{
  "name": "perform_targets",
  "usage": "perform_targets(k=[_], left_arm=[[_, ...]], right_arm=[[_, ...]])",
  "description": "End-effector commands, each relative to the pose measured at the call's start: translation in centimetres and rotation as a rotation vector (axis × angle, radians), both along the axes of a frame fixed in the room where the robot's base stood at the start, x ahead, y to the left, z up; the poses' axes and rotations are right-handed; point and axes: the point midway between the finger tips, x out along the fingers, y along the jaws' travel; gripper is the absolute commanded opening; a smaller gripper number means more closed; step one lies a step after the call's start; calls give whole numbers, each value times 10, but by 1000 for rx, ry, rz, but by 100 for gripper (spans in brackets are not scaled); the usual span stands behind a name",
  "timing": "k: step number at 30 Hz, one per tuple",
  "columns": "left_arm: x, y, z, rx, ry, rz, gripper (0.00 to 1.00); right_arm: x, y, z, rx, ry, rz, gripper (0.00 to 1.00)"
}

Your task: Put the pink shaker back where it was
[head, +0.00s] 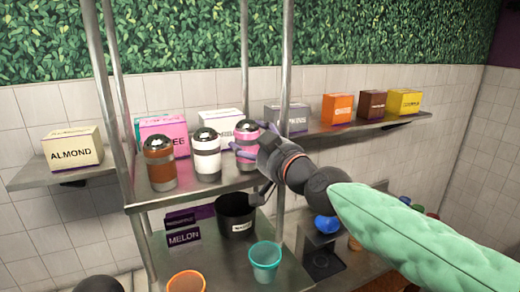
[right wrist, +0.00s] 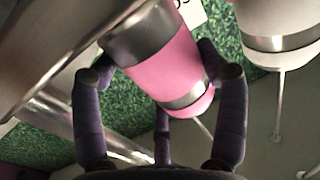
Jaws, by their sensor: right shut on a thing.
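The pink shaker (head: 246,135) stands at the right end of the upper metal shelf, beside the white shaker (head: 207,155). My right gripper (head: 258,142) reaches in from the right and is shut around it. In the right wrist view the pink shaker (right wrist: 165,68) sits between the purple fingers of my right gripper (right wrist: 165,85). Whether its base touches the shelf is hard to tell.
A brown shaker (head: 159,163) stands left of the white one. A metal post (head: 285,70) rises close to my right gripper. Boxes stand behind and on side shelves. Below are a black container (head: 235,213), a teal cup (head: 265,260) and an orange cup (head: 186,283).

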Motion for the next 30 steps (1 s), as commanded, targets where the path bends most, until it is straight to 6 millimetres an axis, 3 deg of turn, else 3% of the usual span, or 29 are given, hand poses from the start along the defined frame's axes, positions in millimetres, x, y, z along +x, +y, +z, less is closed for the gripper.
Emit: perform_targets(k=[13,14,15,30], left_arm=[[0,0,-7,0,0,0,40],[0,0,-6,0,0,0,40],[0,0,-6,0,0,0,40],[0,0,-1,0,0,-1,40]], right_arm=[[-2,1,-7,3,-4,-2,37],[-2,1,-7,2,-3,-1,79],[-2,1,-6,2,-3,-2,83],[-8,-3,0,4,-6,-2,83]])
